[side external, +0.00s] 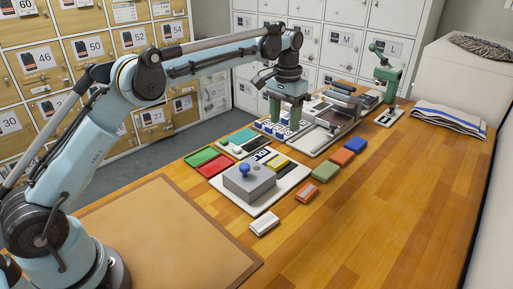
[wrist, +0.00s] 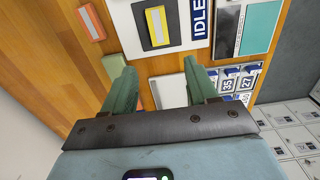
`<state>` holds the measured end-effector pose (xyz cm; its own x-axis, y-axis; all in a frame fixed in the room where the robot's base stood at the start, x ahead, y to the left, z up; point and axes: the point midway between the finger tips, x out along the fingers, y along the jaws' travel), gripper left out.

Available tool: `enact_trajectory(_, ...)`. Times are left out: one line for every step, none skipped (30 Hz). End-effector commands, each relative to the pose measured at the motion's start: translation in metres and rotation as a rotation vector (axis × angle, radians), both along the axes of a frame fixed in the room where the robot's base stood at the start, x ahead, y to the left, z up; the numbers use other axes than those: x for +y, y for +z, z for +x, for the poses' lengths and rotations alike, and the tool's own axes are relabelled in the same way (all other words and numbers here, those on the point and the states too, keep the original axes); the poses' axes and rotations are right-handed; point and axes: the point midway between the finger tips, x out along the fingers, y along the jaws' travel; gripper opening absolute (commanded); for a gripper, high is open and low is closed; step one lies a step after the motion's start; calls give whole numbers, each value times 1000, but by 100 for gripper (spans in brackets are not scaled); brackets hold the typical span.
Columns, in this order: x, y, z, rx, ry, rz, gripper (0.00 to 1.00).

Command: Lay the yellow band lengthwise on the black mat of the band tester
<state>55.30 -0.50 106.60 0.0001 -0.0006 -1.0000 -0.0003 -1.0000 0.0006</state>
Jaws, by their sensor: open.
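The yellow band (wrist: 157,27), a strip with a paler middle, lies on the black mat (wrist: 145,31) of the band tester. Its long side runs along the mat's long side, with black showing around it. The band also shows in the side view (side external: 278,161), small. The tester is a white board (side external: 262,204) with a grey block (side external: 249,187), a blue knob (side external: 244,169) and an IDLE label (wrist: 199,18). My gripper (side external: 284,122) is open, its green fingers pointing down beyond the tester. In the wrist view nothing shows between the fingertips (wrist: 159,67).
Numbered tags (wrist: 228,84) lie close to my gripper. Green (side external: 325,172), orange (side external: 342,157) and blue (side external: 355,145) blocks line the tester's right side. Red and green trays (side external: 213,168) lie left. A green press (side external: 386,72) stands far right. The right front table is clear.

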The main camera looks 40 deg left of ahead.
Motion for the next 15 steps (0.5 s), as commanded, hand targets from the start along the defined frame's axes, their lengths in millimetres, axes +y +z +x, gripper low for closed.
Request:
enact_trajectory(0,3,0,-1,0,0,58)
enact_trajectory(0,4,-1,-2,0,0,58)
enact_trajectory(0,7,-2,-6,0,0,58)
enact_trajectory(0,9,-3,-11,0,0,58)
enact_trajectory(0,12,-5,-17,0,0,58)
enact_trajectory(0,17,-8,-27,0,0,58)
enact_trajectory(0,21,-10,-38,0,0,58)
enact_trajectory(1,26,-14,-50,0,0,58)
enact_trajectory(1,33,-19,-68,0,0,58)
enact_trajectory(1,38,-24,-83,0,-1,58)
enact_trajectory(1,42,-29,-98,0,-1,58)
enact_trajectory(1,48,-36,-118,0,-1,58)
enact_trajectory(2,53,-41,-134,0,-1,58)
enact_trajectory(2,56,-47,-149,0,-1,58)
enact_trajectory(2,61,-55,-169,0,-1,58)
